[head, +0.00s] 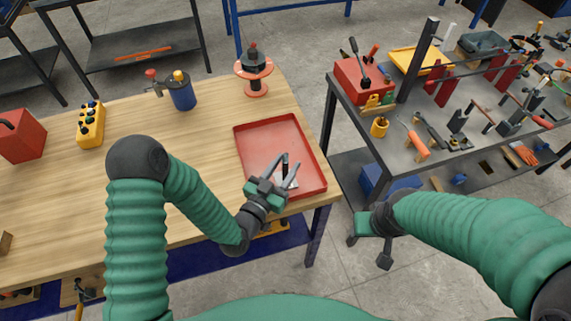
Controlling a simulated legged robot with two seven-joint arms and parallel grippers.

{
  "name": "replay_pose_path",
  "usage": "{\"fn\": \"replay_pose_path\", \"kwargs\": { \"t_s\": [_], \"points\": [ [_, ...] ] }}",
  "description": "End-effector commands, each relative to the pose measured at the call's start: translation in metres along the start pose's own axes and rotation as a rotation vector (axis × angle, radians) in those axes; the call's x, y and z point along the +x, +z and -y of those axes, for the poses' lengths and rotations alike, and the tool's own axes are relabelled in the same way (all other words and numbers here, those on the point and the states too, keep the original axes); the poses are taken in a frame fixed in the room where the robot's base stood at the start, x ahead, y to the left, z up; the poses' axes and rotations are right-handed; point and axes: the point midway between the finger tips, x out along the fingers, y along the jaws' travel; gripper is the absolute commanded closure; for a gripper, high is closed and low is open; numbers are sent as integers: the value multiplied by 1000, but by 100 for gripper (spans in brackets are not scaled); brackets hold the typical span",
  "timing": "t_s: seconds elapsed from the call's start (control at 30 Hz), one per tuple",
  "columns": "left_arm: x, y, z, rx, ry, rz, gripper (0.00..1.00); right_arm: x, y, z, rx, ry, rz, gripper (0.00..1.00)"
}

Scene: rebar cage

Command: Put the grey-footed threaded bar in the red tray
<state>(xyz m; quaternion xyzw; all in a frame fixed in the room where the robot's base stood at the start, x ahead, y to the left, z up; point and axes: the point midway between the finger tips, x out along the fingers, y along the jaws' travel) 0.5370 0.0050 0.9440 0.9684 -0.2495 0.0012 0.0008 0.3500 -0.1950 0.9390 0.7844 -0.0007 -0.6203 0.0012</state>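The red tray (257,131) lies on the wooden table near its right edge. My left gripper (291,160) is over the front part of the tray, with its two fingers spread apart. A small dark piece with a pale grey end (292,184) shows at the fingers, inside the tray's outline. It looks like the grey-footed threaded bar, but the gripper partly hides it. I cannot tell whether it touches the tray floor.
An orange-and-black spool (254,72) stands behind the tray. A blue canister (181,92), a yellow control box (90,125) and a red box (21,136) stand further left. The metal bench (440,130) at right holds many tools. The table's middle is clear.

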Motion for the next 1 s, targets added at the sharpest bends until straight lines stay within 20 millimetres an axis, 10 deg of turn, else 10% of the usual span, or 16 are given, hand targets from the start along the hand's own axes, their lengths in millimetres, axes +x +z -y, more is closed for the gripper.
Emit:
{"fn": "replay_pose_path", "kwargs": {
  "t_s": [0.3, 0.6, 0.7, 1.0],
  "points": [
    [-5, 1, 0, 0, 0, 0, 61, 2, 0, 0, 1, 0, 0, 57],
    [-77, 2, 0, -2, 0, 3, 61, 14, 3, 0, 0, 0, 0, 57],
    [-100, -6, 0, -6, 0, 6, 61, -11, -3, 0, 0, 0, 0, 57],
    [-120, -1, 0, -1, 1, -2, 61, -25, -6, 0, 0, 0, 0, 57]
  ]
}}
